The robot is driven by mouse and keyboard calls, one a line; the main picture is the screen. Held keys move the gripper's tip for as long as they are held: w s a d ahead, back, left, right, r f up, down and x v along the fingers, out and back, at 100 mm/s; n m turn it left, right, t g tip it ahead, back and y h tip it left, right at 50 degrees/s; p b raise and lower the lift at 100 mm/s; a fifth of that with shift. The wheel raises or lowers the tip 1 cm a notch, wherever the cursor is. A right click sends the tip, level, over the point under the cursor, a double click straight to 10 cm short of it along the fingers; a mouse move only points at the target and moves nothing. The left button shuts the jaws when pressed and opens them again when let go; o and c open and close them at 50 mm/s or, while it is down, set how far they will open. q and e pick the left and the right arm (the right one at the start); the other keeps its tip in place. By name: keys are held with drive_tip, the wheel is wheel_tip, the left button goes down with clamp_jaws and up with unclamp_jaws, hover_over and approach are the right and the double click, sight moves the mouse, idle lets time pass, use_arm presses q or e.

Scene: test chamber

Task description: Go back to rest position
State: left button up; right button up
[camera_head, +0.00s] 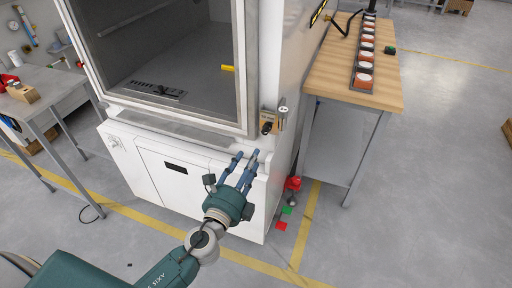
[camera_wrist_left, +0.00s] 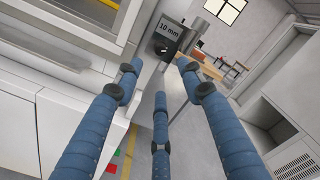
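My left gripper (camera_head: 243,160) has blue fingers on a dark green hand. It is in front of the lower right front of the white test chamber (camera_head: 150,160), near a small panel (camera_head: 268,122) with a handle. In the left wrist view, the three fingers of the left gripper (camera_wrist_left: 160,75) are spread apart with nothing between them. A small box marked "10 mm" (camera_wrist_left: 168,35) shows beyond the fingertips. I cannot tell whether any finger touches the chamber. My right gripper is not in view.
A wooden table (camera_head: 340,75) with a row of orange-and-white items (camera_head: 365,60) stands at the right. A grey table (camera_head: 50,85) with red tools (camera_head: 8,82) stands at the left. The chamber interior (camera_head: 170,60) is visible behind its frame. Open floor (camera_head: 430,200) lies at the right.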

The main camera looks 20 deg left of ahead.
use_arm(q)
drive_tip(key=shift+f, duration=0.1)
drive_tip(key=s+a+f+n+g+y, duration=0.1)
drive_tip(key=s+a+f+n+g, duration=0.15)
drive_tip(key=f, duration=0.85)
drive_tip(key=s+a+f+n+g, duration=0.1)
drive_tip(key=s+f+n+g, duration=0.2)
drive_tip(key=f, duration=0.8)
drive_tip(key=s+a+f+n+g, duration=0.1)
drive_tip(key=s+f+n+g, duration=0.15)
drive_tip(key=s+f, duration=0.4)
drive_tip(key=s+a+f+n+g, duration=0.1)
drive_tip(key=s+f+n, duration=0.2)
drive_tip(key=f, duration=0.7)
drive_tip(key=s+f+n+g, duration=0.2)
drive_tip(key=s+f, duration=0.3)
drive_tip(key=s, duration=0.6)
drive_tip(key=s+d+f+n+g, duration=0.1)
drive_tip(key=s+f+n+g, duration=0.2)
drive_tip(key=s, duration=0.8)
drive_tip(key=s+d+f+n+g, duration=0.1)
drive_tip(key=s+f+n+g, duration=0.2)
drive_tip(key=s+f+n, duration=0.3)
drive_tip(key=s+f, duration=0.3)
drive_tip(key=s, duration=0.2)
drive_tip(key=shift+d, duration=0.15)
drive_tip(key=shift+f, duration=0.1)
